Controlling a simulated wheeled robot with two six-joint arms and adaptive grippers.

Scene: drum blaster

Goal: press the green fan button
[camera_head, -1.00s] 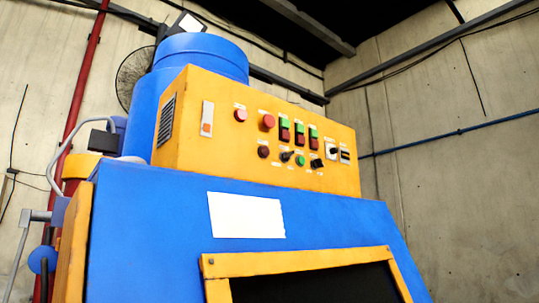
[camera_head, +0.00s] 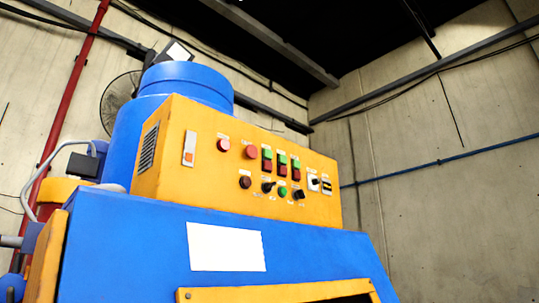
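The yellow control panel (camera_head: 200,194) sits on top of the blue machine (camera_head: 120,240), in the middle of the head view. On it, three paired switches with green tops over red bottoms stand in a row: left (camera_head: 267,153), middle (camera_head: 282,159) and right (camera_head: 296,162). A round green button (camera_head: 283,191) sits in the lower row, between a black knob (camera_head: 268,187) and another black knob (camera_head: 299,194). The labels are too small to read, so I cannot tell which green one is the fan button. Neither gripper shows.
A blue cylinder (camera_head: 185,85) rises behind the panel, with a wall fan (camera_head: 115,105) behind it. A white sheet (camera_head: 226,247) is on the machine's front, above a yellow frame (camera_head: 280,293). A concrete wall stands to the right.

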